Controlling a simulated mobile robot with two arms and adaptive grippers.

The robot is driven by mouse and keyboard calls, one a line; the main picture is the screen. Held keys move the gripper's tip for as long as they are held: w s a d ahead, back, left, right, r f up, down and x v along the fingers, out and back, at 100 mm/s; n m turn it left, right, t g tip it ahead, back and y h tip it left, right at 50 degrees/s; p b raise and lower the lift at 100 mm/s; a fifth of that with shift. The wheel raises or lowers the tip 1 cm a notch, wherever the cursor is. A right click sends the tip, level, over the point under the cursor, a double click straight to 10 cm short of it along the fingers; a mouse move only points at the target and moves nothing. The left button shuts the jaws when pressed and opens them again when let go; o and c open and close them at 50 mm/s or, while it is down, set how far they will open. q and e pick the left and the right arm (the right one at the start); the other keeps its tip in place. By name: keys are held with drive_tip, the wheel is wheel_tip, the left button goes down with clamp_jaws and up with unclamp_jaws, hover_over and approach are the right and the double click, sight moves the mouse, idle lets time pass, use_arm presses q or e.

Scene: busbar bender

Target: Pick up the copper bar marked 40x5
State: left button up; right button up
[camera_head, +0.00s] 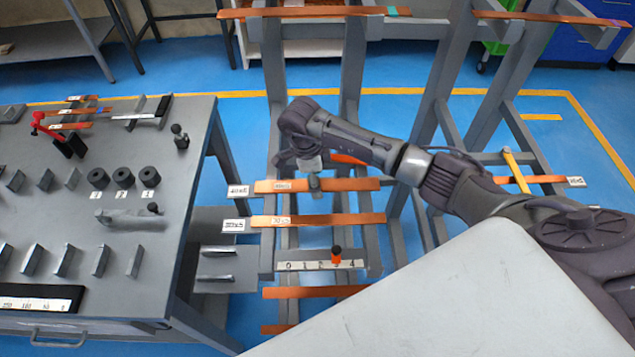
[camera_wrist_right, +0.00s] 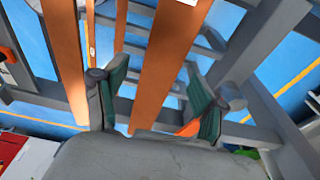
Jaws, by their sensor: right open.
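A copper bar (camera_head: 350,184) lies across the grey rack, with a white tag (camera_head: 238,191) at its left end. The tag's lettering is too small to read surely. A second copper bar (camera_head: 345,220) with its own tag (camera_head: 234,226) lies just nearer. My right gripper (camera_head: 314,182) is over the middle of the farther bar, reaching down from above. In the right wrist view, its two green-padded fingers (camera_wrist_right: 158,98) are apart, with a copper bar (camera_wrist_right: 170,62) running between them. Contact with the bar cannot be told. My left gripper is not in view.
Lower rack levels hold more copper bars (camera_head: 315,291) and a numbered scale strip (camera_head: 320,265). A grey workbench (camera_head: 70,180) with black cylinders and metal blocks stands at left. Rack posts (camera_head: 355,70) rise behind my arm.

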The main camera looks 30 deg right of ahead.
clamp_jaws()
drive_tip(key=shift+r, duration=0.1)
drive_tip(key=shift+w+r, duration=0.1)
idle(0.4)
